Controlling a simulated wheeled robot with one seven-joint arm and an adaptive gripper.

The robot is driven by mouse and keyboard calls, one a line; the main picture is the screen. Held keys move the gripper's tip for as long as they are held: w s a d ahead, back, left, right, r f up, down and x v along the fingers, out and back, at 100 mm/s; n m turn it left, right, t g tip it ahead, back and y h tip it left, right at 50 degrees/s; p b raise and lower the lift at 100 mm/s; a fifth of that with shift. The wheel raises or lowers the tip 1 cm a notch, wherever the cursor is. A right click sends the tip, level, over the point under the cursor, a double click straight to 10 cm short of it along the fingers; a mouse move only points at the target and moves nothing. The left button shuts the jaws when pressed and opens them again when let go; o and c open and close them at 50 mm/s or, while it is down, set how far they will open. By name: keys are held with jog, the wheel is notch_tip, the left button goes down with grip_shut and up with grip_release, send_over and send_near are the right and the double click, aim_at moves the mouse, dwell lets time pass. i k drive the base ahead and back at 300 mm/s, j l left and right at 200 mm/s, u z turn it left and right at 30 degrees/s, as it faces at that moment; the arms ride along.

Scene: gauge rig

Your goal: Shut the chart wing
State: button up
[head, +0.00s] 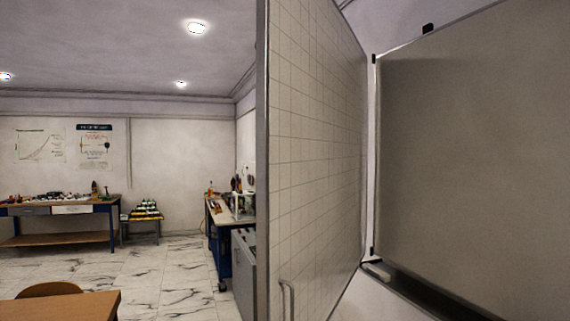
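The chart wing (315,160) is a tall white panel with a square grid, standing in the middle of the head view. Its far edge meets the left edge of a grey board (470,165) at hinges. The wing stands open, swung out from the board toward me. A thin grey upright handle (287,300) sits low on the gridded face, near the free edge (262,160); its lower end is cut off by the frame. My gripper is not in view.
A dark tray with a small pale item (377,271) runs under the board. A wooden table (70,305) and chair back (50,289) are at the lower left. Workbenches (60,239) stand farther back. Marble-pattern floor (170,275) is clear between.

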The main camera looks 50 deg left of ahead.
aim_at(312, 131)
jog(key=u, duration=1.65)
